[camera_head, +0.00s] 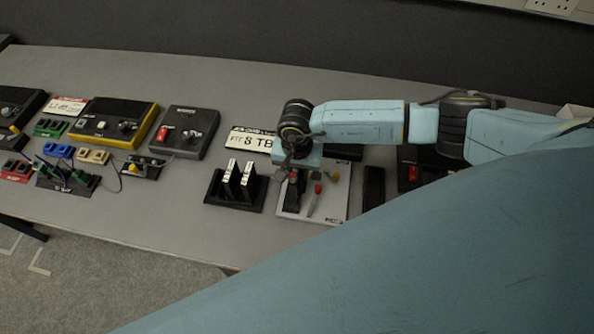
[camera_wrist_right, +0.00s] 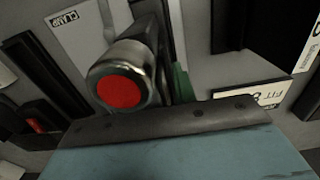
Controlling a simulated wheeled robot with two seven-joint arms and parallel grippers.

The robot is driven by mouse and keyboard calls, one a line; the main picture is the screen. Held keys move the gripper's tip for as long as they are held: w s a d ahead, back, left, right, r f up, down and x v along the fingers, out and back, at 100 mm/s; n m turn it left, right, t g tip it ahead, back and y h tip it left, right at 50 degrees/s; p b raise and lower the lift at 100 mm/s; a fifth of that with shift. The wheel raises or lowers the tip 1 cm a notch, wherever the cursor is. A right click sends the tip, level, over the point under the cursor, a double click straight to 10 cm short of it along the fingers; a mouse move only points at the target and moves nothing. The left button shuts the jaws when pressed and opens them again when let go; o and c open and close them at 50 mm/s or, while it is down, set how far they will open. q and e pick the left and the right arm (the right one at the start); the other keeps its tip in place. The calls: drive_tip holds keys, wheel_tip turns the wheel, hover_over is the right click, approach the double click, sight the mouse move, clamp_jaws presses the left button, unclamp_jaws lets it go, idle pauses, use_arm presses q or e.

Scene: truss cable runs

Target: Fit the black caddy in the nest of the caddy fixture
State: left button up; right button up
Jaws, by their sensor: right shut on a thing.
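My right gripper (camera_head: 291,174) points down over the left part of a pale plate (camera_head: 338,205), which I take to be the caddy fixture. It is shut on a dark thing (camera_head: 292,198), apparently the black caddy, mostly hidden by the hand. I cannot tell whether it is seated in the nest. Red-tipped levers (camera_head: 317,189) stand on the plate to its right. My left gripper is out of view.
A black holder (camera_head: 214,197) with two upright cards stands just left of the plate. A black block (camera_head: 374,186) is at its right. A licence plate (camera_head: 247,140) lies behind. Several coloured connectors and boxes, including a yellow-edged box (camera_head: 115,120), fill the left. The front table strip is clear.

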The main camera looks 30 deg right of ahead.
idle(0.5)
drive_tip(key=shift+f+b, duration=0.35)
drive_tip(key=shift+b, duration=0.15)
drive_tip(key=o, duration=1)
drive_tip(key=shift+o, duration=0.6)
drive_tip(key=shift+o, duration=1.2)
drive_tip(key=shift+r, duration=0.1)
